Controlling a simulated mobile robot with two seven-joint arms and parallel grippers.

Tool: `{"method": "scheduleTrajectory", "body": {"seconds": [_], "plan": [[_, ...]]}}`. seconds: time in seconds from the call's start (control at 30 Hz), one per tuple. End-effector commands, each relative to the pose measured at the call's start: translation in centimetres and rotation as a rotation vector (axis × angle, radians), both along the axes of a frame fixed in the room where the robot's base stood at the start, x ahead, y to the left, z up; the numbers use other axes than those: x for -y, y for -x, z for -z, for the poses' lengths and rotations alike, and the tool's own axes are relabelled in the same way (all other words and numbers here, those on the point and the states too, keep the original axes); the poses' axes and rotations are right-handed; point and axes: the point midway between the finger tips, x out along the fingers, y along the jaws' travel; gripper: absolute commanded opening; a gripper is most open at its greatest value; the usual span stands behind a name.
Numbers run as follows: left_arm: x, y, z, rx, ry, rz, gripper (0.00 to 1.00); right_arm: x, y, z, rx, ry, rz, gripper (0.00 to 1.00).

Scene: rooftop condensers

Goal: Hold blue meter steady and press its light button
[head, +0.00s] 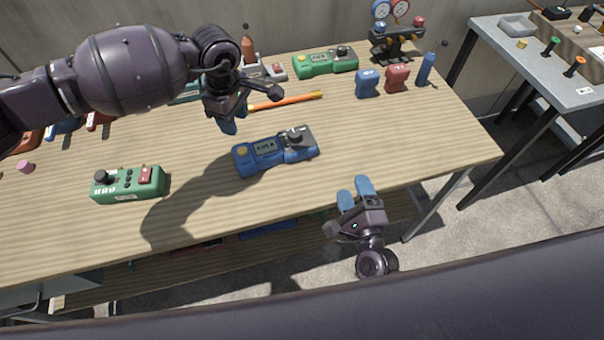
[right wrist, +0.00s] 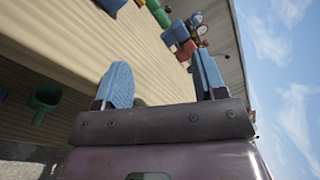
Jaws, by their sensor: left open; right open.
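The blue meter (head: 274,151) lies flat on the wooden table, slightly angled, in the head view. It has a small dark display, a yellow round button (head: 241,152) at its left end and a black dial on a grey part at its right end. Which control is the light button I cannot tell. My left gripper (head: 231,123) hangs above the table behind the meter's left end, apart from it, open, fingers pointing down. My right gripper (head: 356,187) is open and empty at the table's front edge, to the right of and nearer than the meter; its blue fingers also show in the right wrist view (right wrist: 162,80).
A green device (head: 128,183) lies left of the meter. Behind are an orange stick (head: 285,101), a green meter (head: 325,62), blue (head: 367,84) and red (head: 397,78) blocks and a gauge set (head: 391,36). Bare wood surrounds the blue meter (head: 200,200).

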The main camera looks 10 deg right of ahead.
Motion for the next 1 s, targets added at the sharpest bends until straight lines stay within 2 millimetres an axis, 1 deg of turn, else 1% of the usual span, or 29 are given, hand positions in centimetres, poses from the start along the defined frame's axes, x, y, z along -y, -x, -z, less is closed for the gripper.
{"method": "scheduleTrajectory", "body": {"seconds": [0.03, 0.1, 0.3, 0.4, 0.5, 0.6, 0.77, 0.87, 1.0], "plan": [[0.0, 0.0, 0.0, 0.0, 0.0, 0.0, 0.43, -1.3, -0.8, -0.3, -0.002, -0.132, -0.001, 0.64], [0.0, 0.0, 0.0, 0.0, 0.0, 0.0, 0.43, -2.8, -1.7, -0.7, -0.013, -0.316, -0.003, 0.64], [0.0, 0.0, 0.0, 0.0, 0.0, 0.0, 0.43, -6.9, -3.7, -1.2, -0.057, -0.793, -0.005, 0.64], [0.0, 0.0, 0.0, 0.0, 0.0, 0.0, 0.43, -8.6, -4.4, -1.3, -0.082, -0.97, -0.004, 0.64], [0.0, 0.0, 0.0, 0.0, 0.0, 0.0, 0.43, -9.8, -4.7, -1.4, -0.101, -1.094, -0.002, 0.64], [0.0, 0.0, 0.0, 0.0, 0.0, 0.0, 0.43, -10.5, -5.0, -1.4, -0.112, -1.163, 0.001, 0.64], [0.0, 0.0, 0.0, 0.0, 0.0, 0.0, 0.43, -10.8, -5.7, -1.4, -0.118, -1.195, 0.002, 0.64], [0.0, 0.0, 0.0, 0.0, 0.0, 0.0, 0.43, -10.8, -6.8, -1.4, -0.117, -1.193, 0.001, 0.64], [0.0, 0.0, 0.0, 0.0, 0.0, 0.0, 0.43, -10.7, -9.0, -1.5, -0.117, -1.19, 0.0, 0.64]]}}
